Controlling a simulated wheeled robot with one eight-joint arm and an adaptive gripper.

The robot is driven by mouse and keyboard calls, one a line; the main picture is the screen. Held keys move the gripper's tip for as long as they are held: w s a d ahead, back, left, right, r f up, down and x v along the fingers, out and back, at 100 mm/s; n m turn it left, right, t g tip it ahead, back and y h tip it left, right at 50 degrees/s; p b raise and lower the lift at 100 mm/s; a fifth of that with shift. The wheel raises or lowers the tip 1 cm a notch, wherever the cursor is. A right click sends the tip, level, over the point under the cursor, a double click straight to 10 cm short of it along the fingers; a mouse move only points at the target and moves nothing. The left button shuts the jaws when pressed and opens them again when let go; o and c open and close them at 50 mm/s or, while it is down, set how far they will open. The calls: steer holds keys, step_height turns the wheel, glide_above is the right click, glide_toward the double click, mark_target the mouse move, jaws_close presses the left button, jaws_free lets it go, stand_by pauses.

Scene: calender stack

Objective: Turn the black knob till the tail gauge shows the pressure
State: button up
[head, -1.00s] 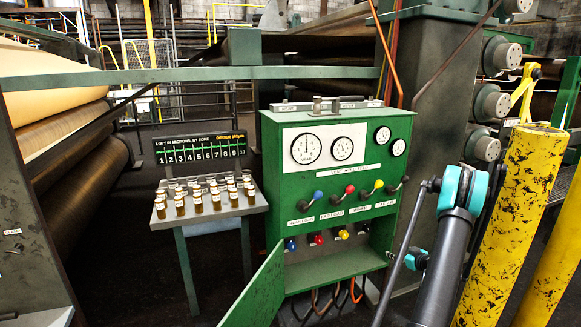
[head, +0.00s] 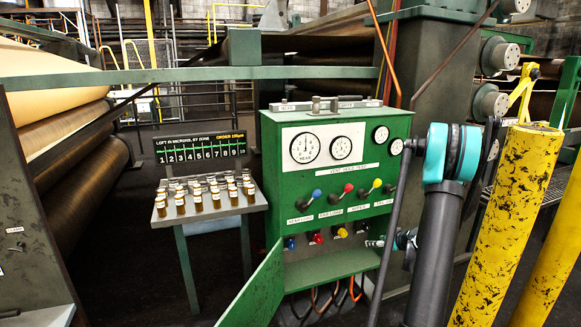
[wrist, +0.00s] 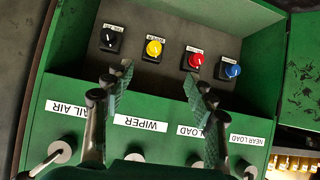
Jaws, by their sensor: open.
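The black knob (wrist: 110,38) shows in the wrist view at the upper left, with a white mark on it, in the recess of the green cabinet (head: 330,262). My gripper (wrist: 157,82) is open and empty. Its fingers point into the recess, apart from the knobs; the black knob lies beyond the left finger. In the head view my gripper (head: 376,243) is at the recess's right end, and I cannot make out the black knob clearly. Two small gauges, one upper (head: 381,134) and one lower (head: 396,147), sit at the cabinet's top right. Their readings and names are too small to tell.
Yellow (wrist: 153,47), red (wrist: 194,61) and blue (wrist: 231,70) knobs line the same recess. Levers stand out above it, including a blue-tipped one (head: 316,194). The cabinet door (head: 258,290) hangs open. A yellow post (head: 508,225) stands close right of my arm.

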steer(key=s+a+r+m+g+h, duration=0.1)
steer(key=s+a+r+g, duration=0.1)
steer(key=s+a+r, duration=0.4)
steer(key=s+a+r+m+g, duration=0.1)
steer(key=s+a+r+g, duration=0.1)
steer(key=s+a, duration=0.7)
steer(key=s+a+f+m+g+h, duration=0.1)
steer(key=s+f+m+g+h, duration=0.1)
steer(key=s, duration=2)
steer(key=shift+s+a+m+h, duration=0.3)
steer(key=shift+s+m+h, duration=0.1)
steer(key=shift+h, duration=0.2)
stand_by(0.6)
